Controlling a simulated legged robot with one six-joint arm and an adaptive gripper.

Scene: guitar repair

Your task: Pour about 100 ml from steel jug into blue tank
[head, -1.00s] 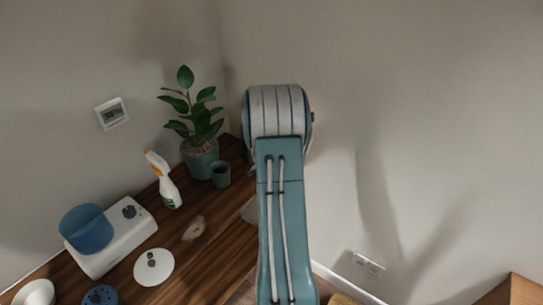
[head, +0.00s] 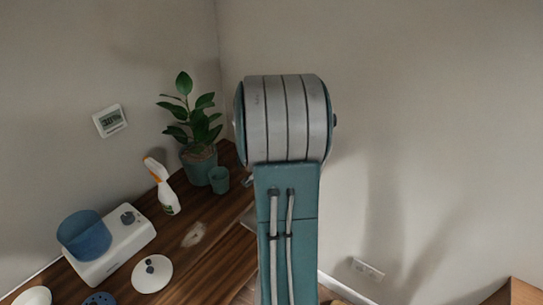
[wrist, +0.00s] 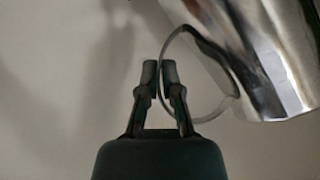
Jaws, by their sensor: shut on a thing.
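The steel jug (wrist: 265,50) is in the upper right of the wrist view, tilted in that picture, with its upper part cut off by the frame edge. My gripper (wrist: 161,72) is shut on the jug's thin curved handle (wrist: 166,52). What is inside the jug is hidden. The blue tank (head: 84,236) sits on a white base unit (head: 112,252) on the wooden counter, at the lower left of the head view. My arm blocks part of the head view, where neither the gripper nor the jug shows.
A round white lid (head: 152,273), a spray bottle (head: 162,187), a potted plant (head: 199,166) and a green cup (head: 219,180) stand on the counter (head: 205,255). A white bowl (head: 33,297) and a dark blue round part (head: 99,299) are at the lower edge. Walls rise behind.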

